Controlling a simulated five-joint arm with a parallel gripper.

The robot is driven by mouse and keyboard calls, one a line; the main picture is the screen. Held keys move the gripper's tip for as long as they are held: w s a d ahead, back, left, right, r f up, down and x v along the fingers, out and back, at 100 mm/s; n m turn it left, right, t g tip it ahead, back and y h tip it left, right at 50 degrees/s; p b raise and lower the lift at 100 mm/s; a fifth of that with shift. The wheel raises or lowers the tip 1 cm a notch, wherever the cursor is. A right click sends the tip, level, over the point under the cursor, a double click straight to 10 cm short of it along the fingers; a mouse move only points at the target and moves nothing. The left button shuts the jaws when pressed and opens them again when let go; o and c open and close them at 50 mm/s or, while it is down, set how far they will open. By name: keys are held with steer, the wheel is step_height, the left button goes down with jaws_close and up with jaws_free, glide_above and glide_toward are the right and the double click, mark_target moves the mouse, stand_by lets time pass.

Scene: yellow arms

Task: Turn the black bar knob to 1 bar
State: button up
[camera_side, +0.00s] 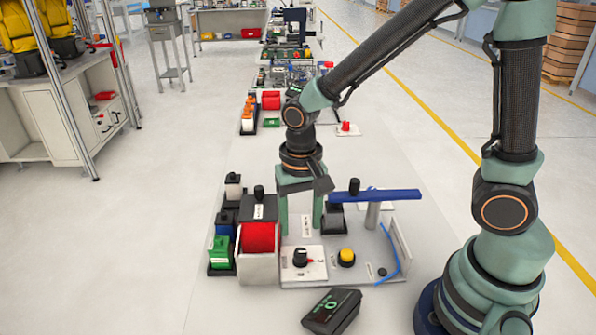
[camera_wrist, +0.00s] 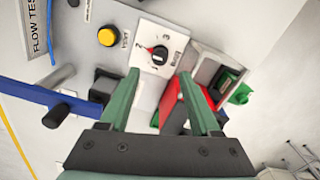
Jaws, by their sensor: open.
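The black bar knob (camera_side: 301,257) sits on a white dial plate (camera_side: 313,275) at the front of the board, with a red mark beside it. In the wrist view the knob (camera_wrist: 159,54) shows near the top middle, with a red pointer on its left side.
A yellow button (camera_side: 346,257) is right of the dial. A white bin (camera_side: 257,271) holding a red block (camera_side: 258,238) stands close on the left. A blue lever (camera_side: 375,196) crosses behind on the right. A black display unit (camera_side: 332,310) lies in front.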

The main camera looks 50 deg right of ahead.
mark_target(300, 252)
step_height(300, 252, down, 8)
steer(key=shift+r, duration=0.1)
stand_by(0.4)
jaws_close()
